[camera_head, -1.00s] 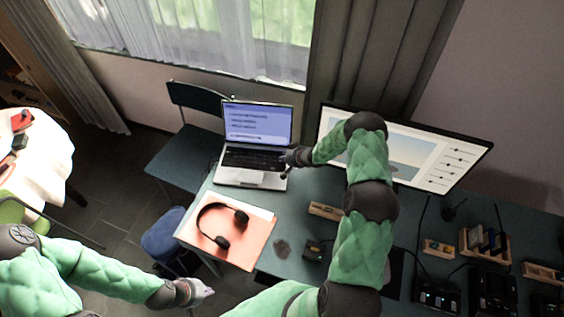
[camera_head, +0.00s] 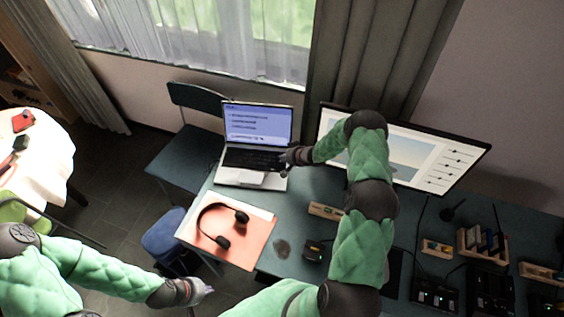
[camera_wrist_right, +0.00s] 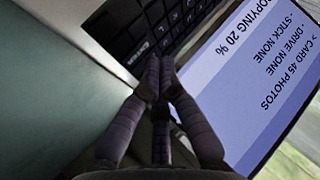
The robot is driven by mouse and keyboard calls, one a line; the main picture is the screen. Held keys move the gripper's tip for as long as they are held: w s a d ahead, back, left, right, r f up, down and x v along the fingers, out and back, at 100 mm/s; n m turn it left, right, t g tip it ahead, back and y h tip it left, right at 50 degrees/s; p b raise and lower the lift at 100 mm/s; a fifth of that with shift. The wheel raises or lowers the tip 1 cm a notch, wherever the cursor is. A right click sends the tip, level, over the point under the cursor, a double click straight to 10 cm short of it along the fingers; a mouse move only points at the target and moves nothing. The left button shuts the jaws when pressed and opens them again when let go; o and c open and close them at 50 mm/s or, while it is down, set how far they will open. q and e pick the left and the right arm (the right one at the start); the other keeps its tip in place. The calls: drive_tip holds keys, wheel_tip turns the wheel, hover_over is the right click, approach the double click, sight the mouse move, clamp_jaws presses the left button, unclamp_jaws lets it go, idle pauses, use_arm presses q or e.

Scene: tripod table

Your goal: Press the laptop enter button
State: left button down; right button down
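The open laptop (camera_head: 240,178) stands on the desk, its screen (camera_head: 258,124) lit blue with lines of text. In the right wrist view the screen (camera_wrist_right: 250,75) reads "COPYING 20 %", "CARD 45 PHOTOS", "DRIVE NONE" and "STICK NONE". The dark keyboard (camera_wrist_right: 130,22) lies beside it, with a wide lettered key (camera_wrist_right: 143,50) right by my fingertips. My right gripper (camera_wrist_right: 160,68) has its fingertips together and empty, at the keyboard's edge; I cannot tell whether they touch a key. In the head view it is at the laptop's right side (camera_head: 286,160). My left gripper (camera_head: 200,291) is away from the laptop, at the lower left.
Black headphones (camera_head: 222,241) lie on an orange-white pad (camera_head: 255,228) in front of the laptop. A large monitor (camera_head: 440,160) stands behind my right arm. Small wooden holders (camera_head: 437,248) and dark devices fill the desk's right. A chair (camera_head: 185,158) stands left of the laptop.

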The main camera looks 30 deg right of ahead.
sight(284, 163)
drive_tip(key=shift+r+p, duration=2.1)
drive_tip(key=shift+r, duration=0.5)
drive_tip(key=shift+f, duration=0.1)
